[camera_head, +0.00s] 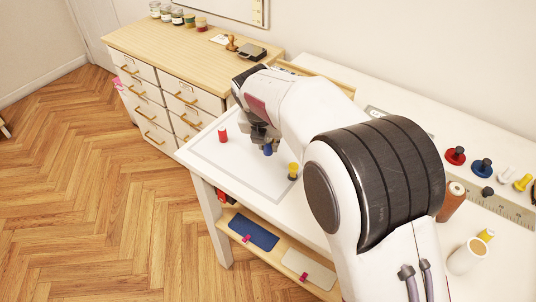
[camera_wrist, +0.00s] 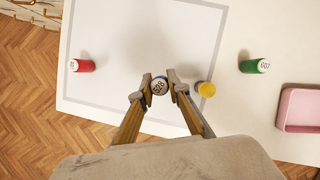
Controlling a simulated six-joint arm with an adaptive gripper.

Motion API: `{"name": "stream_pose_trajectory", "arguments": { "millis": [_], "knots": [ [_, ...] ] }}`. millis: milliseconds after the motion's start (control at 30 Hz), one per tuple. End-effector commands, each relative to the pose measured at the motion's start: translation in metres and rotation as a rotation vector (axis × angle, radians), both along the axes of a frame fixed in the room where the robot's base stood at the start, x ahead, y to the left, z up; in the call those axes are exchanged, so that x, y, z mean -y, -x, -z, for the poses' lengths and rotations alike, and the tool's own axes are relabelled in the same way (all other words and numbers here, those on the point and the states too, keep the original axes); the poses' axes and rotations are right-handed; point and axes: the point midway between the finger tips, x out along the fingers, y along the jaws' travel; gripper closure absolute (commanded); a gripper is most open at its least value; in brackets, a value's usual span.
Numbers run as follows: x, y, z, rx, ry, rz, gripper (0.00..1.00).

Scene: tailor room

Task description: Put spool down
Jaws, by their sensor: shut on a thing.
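My gripper (camera_wrist: 160,86) is shut on a blue spool (camera_wrist: 159,86) with a number label on its top. In the head view the blue spool (camera_head: 268,149) hangs under my gripper, over or on the white table (camera_head: 205,162) inside a grey outlined rectangle. I cannot tell whether it touches the surface. A yellow spool (camera_head: 293,171) stands close to the right of the blue one, at the outline's edge. A green spool (camera_wrist: 256,66) shows only in the wrist view, outside the outline.
A pink tray (camera_wrist: 300,108) lies at the right in the wrist view. A wooden drawer cabinet (camera_head: 160,85) stands behind the table. A brown spool (camera_head: 452,200) and a white cup (camera_head: 467,256) stand at the table's right. Free surface lies between the red and blue spools.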

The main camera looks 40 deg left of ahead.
Motion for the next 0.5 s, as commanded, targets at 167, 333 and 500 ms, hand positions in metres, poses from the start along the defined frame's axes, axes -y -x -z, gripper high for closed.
{"name": "stream_pose_trajectory", "arguments": {
  "millis": [167, 333, 500],
  "knots": [
    [0.001, 0.0, 0.02, -0.002, 0.005, -0.002, 0.94],
    [0.0, 0.0, 0.039, -0.001, 0.003, 0.0, 0.94],
    [0.0, 0.0, 0.047, 0.0, 0.002, -0.001, 0.94]
  ]
}}
